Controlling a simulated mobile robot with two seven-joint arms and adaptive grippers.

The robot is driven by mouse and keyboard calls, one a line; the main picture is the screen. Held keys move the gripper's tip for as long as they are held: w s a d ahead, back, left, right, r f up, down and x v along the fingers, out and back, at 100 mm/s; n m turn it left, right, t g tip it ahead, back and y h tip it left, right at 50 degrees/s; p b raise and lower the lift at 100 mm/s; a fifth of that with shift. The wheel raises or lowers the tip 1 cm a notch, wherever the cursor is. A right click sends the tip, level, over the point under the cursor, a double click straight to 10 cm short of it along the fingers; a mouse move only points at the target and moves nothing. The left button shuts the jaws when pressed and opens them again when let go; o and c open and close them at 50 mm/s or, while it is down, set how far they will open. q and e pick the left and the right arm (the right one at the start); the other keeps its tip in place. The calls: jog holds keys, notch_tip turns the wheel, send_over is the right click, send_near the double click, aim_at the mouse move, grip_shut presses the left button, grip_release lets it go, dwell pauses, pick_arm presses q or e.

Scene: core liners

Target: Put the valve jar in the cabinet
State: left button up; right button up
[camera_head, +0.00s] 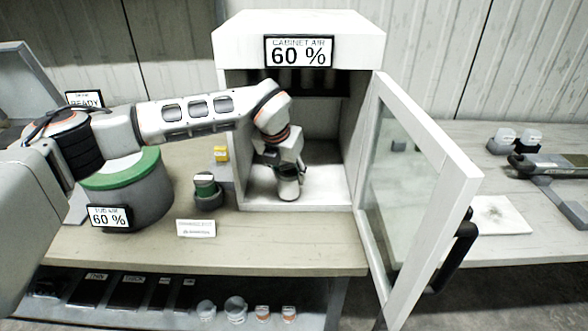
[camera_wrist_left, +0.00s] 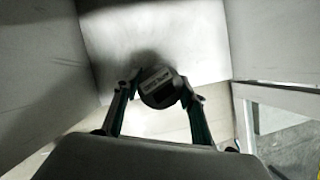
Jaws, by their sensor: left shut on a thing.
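The cabinet (camera_head: 223,130) is a white box on the table, its glass door (camera_head: 410,170) swung open to the right. My left arm reaches in through the opening. My left gripper (camera_head: 289,180) is shut on a small grey jar (camera_head: 288,190), low inside the cabinet, near its floor. In the left wrist view the fingers of the left gripper (camera_wrist_left: 160,98) close around the dark-topped jar (camera_wrist_left: 158,87). I cannot tell whether the jar touches the cabinet floor. The right gripper is not in view.
A green-lidded tub (camera_head: 125,185) stands left of the cabinet. The lower shelf (camera_head: 190,318) holds several black cases and small jars. The side table (camera_head: 500,240) carries grey equipment.

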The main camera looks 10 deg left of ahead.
aim_at(294, 166)
pick_arm(q)
jog(key=shift+w+d, duration=0.15)
jog(key=shift+w, duration=0.65)
jog(key=shift+w+d, duration=0.15)
jog(key=shift+w, duration=0.6)
jog(key=shift+w+f, duration=0.2)
jog(key=shift+w, duration=0.05)
jog(key=shift+f, duration=0.55)
jog(key=shift+f, duration=0.15)
jog(key=o, duration=1.3)
